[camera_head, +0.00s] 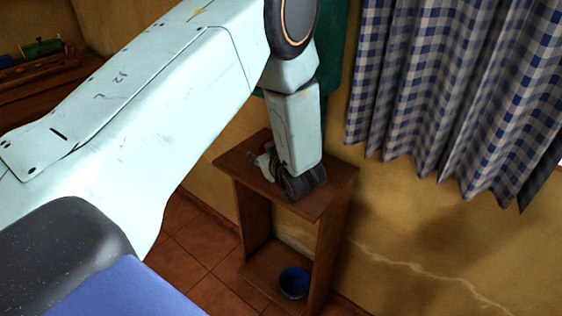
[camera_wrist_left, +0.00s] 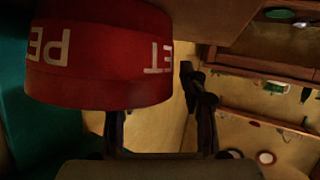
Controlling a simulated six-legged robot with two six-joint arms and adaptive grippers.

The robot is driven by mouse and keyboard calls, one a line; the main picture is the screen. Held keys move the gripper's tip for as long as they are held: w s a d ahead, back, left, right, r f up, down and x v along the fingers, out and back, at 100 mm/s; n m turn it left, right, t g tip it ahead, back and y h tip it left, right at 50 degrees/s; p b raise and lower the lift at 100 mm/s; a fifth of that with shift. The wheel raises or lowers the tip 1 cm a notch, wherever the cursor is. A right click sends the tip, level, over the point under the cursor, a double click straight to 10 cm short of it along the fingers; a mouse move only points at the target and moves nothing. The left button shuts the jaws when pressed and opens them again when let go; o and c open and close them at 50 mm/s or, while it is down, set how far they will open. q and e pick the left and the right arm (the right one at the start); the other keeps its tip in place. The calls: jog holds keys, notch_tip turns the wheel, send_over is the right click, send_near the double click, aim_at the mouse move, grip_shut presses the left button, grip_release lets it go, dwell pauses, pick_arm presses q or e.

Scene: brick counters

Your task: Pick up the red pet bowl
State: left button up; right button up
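The red pet bowl (camera_wrist_left: 100,75) fills the upper left of the left wrist view, with pale letters on its side. In the wrist view the fingers of my left gripper (camera_wrist_left: 152,110) are spread apart. One finger runs up to the bowl and its tip is hidden by it; the other is just right of the bowl. I cannot tell whether they touch it. My right gripper is not in view.
A blue bowl (camera_head: 293,283) sits on the stand's lower shelf. A blue checked curtain (camera_head: 440,90) hangs at the right by the yellow wall. A wooden counter (camera_head: 40,88) with small items is at the far left. Tiled floor (camera_head: 195,245) shows left of the stand.

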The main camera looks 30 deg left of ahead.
pick_arm(q)
jog(key=shift+d+r, duration=0.1)
jog(key=shift+c, duration=1.4)
grip_shut()
jog(key=shift+r, duration=0.1)
